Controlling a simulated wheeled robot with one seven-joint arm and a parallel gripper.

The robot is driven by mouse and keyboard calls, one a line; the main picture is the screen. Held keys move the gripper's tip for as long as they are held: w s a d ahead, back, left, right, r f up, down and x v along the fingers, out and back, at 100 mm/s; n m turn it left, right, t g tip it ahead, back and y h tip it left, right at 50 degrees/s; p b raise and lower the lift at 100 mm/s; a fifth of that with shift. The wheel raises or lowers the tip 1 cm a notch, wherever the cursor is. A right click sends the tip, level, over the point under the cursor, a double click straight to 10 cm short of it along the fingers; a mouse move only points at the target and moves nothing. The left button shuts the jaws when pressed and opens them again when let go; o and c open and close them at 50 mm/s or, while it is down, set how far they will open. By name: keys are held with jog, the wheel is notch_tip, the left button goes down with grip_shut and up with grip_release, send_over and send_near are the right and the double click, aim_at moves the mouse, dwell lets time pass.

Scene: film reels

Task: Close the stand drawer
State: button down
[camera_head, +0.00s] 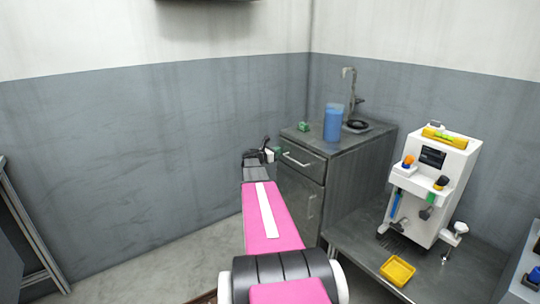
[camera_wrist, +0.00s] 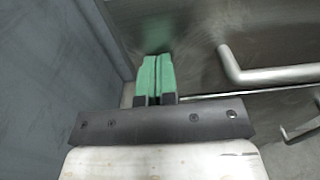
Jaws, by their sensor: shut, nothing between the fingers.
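In the head view my gripper (camera_head: 275,153) is left of the handle.
A lower handle (camera_wrist: 300,130) is below the drawer. A white machine (camera_head: 431,185) and a yellow tray (camera_head: 397,270) are on the right-hand table. The left floor is clear.

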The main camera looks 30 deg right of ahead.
jog(key=shift+w+d, duration=0.1)
jog(key=shift+d, duration=0.3)
jog(key=shift+d+r, duration=0.1)
jog(key=s+a, duration=0.1)
jog(key=a, duration=1.3)
jog(key=shift+s+a, duration=0.15)
jog(key=shift+a, duration=0.25)
jog(key=s+a+f+m+y, duration=0.4)
jog(key=s+a+m+y, duration=0.2)
jog(key=a, duration=0.7)
jog(key=s+a+f+m+y, duration=0.5)
jog(key=s+a, duration=0.4)
jog(key=a, duration=0.4)
jog(key=s+a+f+m+g+y, duration=0.1)
jog(key=s+a+f+m+y, duration=0.3)
jog(key=s+a+m+y, duration=0.3)
jog(key=s+a, duration=0.1)
jog(key=a, duration=0.4)
jog(key=shift+a+f+m, duration=0.3)
jog(key=shift+a+m, duration=0.1)
